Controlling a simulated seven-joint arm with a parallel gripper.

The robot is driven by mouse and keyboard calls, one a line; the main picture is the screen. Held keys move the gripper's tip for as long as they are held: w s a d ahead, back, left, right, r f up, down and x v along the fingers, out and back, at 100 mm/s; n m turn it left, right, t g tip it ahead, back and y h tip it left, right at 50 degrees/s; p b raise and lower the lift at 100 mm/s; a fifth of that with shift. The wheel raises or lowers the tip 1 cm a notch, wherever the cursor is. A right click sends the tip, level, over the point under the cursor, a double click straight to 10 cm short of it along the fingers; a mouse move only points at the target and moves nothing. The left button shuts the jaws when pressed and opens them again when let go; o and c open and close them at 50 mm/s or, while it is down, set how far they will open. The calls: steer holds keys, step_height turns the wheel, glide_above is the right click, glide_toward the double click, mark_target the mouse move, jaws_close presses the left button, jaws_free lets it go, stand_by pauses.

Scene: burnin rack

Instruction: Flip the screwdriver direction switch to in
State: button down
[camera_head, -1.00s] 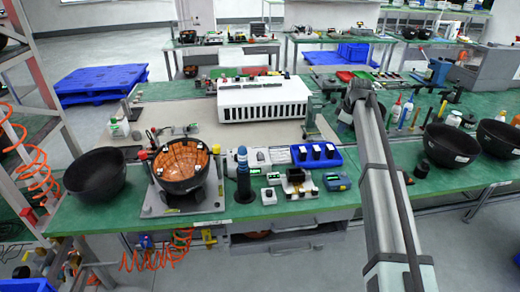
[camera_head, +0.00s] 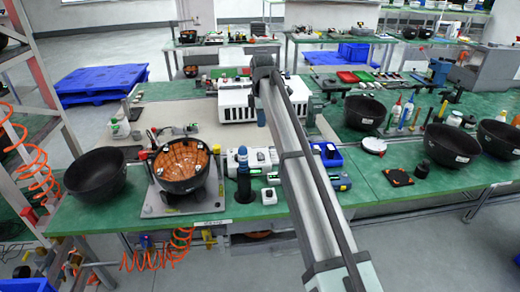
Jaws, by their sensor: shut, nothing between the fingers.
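An upright dark tool with a blue top (camera_head: 243,158) stands on the green bench left of my arm; it looks like the screwdriver. Its direction switch is too small to make out. My arm reaches from the bottom right up to a dark joint in front of the white slotted box. My gripper's fingers cannot be made out; they seem hidden behind my arm. A small dark-blue shape shows just left of the arm below the white box, but I cannot tell what it is.
An orange-lined bowl (camera_head: 181,164) sits on a grey plate left of the tool. Black bowls (camera_head: 95,174) stand at both bench ends. The white slotted box (camera_head: 236,101) stands behind. My arm partly covers a blue bin (camera_head: 333,160).

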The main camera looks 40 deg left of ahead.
mark_target(260, 155)
stand_by(0.4)
steer(key=f, duration=0.4)
steer(key=a+f, duration=0.1)
steer(key=f, duration=0.4)
steer(key=w+f, duration=0.1)
steer(key=f, duration=0.4)
steer(key=shift+a, duration=0.15)
steer(key=shift+w+f, duration=0.15)
steer(key=shift+f, duration=0.05)
